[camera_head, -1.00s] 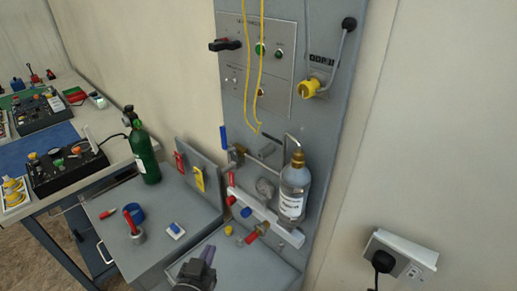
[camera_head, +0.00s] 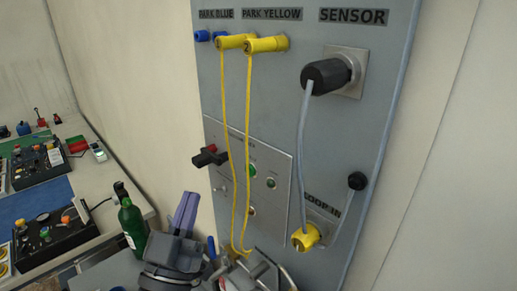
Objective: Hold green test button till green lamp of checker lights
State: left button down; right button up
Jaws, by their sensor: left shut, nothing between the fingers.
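The checker panel (camera_head: 279,214) is a grey plate on the upright board. It carries a green round part (camera_head: 252,170), partly beside a hanging yellow lead, and a smaller, darker green round part (camera_head: 271,183) in a pale ring. I cannot tell for sure which is the test button and which the lamp; neither clearly glows. My left gripper (camera_head: 187,210) comes up from the bottom, its purple fingers shut and empty. In the picture it is left of and below the green parts, apart from them. My right gripper is not in view.
Two yellow leads (camera_head: 248,130) hang in front of the checker from the yellow park plugs (camera_head: 265,44). A red-and-black switch handle (camera_head: 209,157) sticks out at its left. A black sensor plug (camera_head: 327,76) and yellow plug (camera_head: 304,238) are at right. A green bottle (camera_head: 131,218) stands left of my gripper.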

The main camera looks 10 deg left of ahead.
aim_at(250, 171)
pick_arm(q)
jog(key=w+d+b, duration=0.2)
jog(key=w+d, duration=0.3)
jog(key=shift+w+d, duration=0.2)
jog(key=shift+w, duration=0.15)
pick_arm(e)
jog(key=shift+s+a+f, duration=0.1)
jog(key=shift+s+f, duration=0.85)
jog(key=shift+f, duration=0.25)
pick_arm(q)
jog(key=shift+r, duration=0.1)
dwell(1.0)
jog(key=shift+w+d, duration=0.25)
jog(key=shift+w, duration=0.05)
